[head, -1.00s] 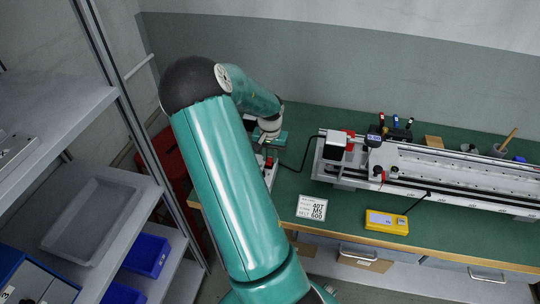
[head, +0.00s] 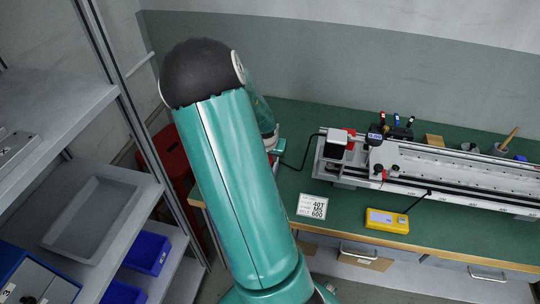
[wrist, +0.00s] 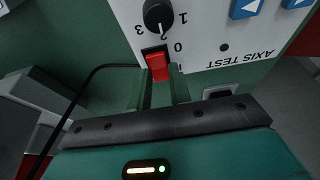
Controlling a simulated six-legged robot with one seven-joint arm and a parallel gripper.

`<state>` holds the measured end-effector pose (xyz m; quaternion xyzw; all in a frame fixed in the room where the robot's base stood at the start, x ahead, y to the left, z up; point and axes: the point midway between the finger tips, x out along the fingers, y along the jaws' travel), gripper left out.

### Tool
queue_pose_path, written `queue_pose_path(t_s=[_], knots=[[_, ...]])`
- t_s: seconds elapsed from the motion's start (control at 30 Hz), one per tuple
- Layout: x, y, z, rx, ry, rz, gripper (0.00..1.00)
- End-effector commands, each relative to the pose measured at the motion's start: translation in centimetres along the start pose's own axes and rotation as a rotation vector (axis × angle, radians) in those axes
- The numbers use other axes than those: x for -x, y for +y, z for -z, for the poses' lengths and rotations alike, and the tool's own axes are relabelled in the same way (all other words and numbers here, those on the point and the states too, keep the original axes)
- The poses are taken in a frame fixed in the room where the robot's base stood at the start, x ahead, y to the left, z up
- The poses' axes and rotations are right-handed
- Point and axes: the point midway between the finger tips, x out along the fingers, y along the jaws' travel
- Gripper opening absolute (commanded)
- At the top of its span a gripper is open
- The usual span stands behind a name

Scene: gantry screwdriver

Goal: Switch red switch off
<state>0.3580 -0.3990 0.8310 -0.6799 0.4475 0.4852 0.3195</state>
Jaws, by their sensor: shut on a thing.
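The red switch (wrist: 158,66) is on a light grey control panel (wrist: 205,45), seen upside down in the wrist view. It sits below a black rotary knob (wrist: 158,15) marked with numbers. My gripper (wrist: 161,80) has its two teal fingers at the switch, one on each side, and is shut on it. I cannot tell which way the switch is tipped. In the head view my arm hides the panel, the switch and nearly all of my gripper.
A green workbench (head: 350,235) carries a long linear gantry (head: 430,165), a white label card (head: 312,206) and a yellow meter (head: 387,221). Grey shelves with blue bins (head: 147,254) stand at the left. A black cable (wrist: 85,85) runs beside the panel.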

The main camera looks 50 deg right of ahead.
Motion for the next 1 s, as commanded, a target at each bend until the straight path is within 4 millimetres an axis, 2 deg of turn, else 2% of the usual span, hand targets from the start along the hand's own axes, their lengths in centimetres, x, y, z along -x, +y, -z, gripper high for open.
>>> queue_pose_path(t_s=[0.1,0.13,0.23,0.53,0.67,1.0], knots=[[0.0,0.0,0.0,0.0,0.0,0.0,0.0],[0.0,0.0,0.0,0.0,-0.001,0.0,0.22],[0.0,0.0,0.0,0.0,-0.001,0.0,0.42],[0.1,0.0,0.0,0.001,-0.001,0.0,0.42],[0.9,-0.1,0.1,0.002,0.0,0.001,0.42],[7.0,-0.3,0.0,0.005,0.001,0.005,0.42]])
